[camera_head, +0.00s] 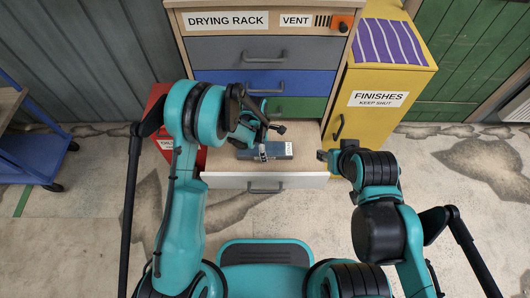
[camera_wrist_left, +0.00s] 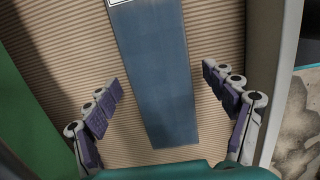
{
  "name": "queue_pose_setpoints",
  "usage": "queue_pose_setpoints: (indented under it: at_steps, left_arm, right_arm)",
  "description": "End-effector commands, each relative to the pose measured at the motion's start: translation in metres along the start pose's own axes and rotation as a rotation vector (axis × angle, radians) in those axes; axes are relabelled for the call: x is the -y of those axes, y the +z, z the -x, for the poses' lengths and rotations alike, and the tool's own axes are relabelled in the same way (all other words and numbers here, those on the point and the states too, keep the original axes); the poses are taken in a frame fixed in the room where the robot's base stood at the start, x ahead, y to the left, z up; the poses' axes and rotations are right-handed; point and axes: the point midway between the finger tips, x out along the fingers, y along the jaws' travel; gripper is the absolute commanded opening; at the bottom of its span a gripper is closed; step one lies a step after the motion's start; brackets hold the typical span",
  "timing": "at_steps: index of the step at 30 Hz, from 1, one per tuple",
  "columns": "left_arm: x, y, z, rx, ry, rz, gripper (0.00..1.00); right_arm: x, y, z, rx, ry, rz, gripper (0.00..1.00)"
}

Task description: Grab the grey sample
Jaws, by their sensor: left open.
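A long blue-grey block (camera_head: 275,154) with a white label lies in the open bottom drawer; it is the only sample-like piece I see. In the left wrist view the block (camera_wrist_left: 157,75) runs from the top edge down between my left fingers, its label cut off at the top. My left gripper (camera_head: 262,148) is over the block's left part in the head view. In the left wrist view the left gripper (camera_wrist_left: 163,92) is open, with a gap between each finger and the block. My right gripper (camera_head: 323,156) is by the drawer's right end, away from the block; its jaws are too small to read.
The open drawer (camera_head: 225,181) has a pale front and a ribbed floor. Shut grey, blue and green drawers rise above it under the drying rack top (camera_head: 226,20). A yellow finishes cabinet (camera_head: 375,90) stands right, a red box (camera_head: 158,95) left, a blue cart (camera_head: 35,150) far left.

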Motion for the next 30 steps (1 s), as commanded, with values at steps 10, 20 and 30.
queue_pose_setpoints:
  at_steps: [10, 20, 30]
  left_arm:
    - [0.000, 0.000, 0.001, 0.000, 0.000, 0.000, 0.45]
    - [0.000, 0.000, 0.001, 0.000, 0.000, 0.000, 0.22]
    - [0.000, 0.004, 0.034, 0.000, 0.000, 0.000, 0.22]
  right_arm:
    - [0.000, -0.001, 0.001, 0.000, 0.000, 0.000, 0.41]
    - [0.000, -0.001, 0.001, 0.000, 0.000, 0.000, 0.41]
    - [0.000, -0.011, 0.015, 0.000, 0.000, 0.000, 0.41]
